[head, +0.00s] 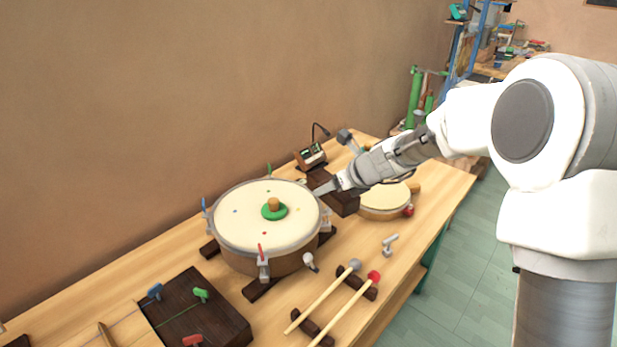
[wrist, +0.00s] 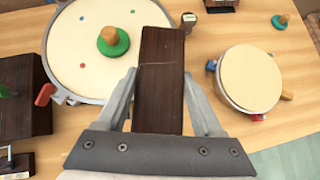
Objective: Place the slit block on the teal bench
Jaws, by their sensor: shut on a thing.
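My gripper (head: 325,188) is shut on the slit block (head: 345,204), a long dark brown wooden block. In the wrist view the block (wrist: 161,60) stretches forward between the two fingers of my gripper (wrist: 161,95). No other teal bench is clear in view.
A large drum (head: 240,222) with a green knob stands left of the block, and a small round drum (head: 384,197) to the right. Two mallets (head: 333,300) lie on dark rests in front. A dark stringed box (head: 195,307) is nearer left. The bench's right end has bare wood.

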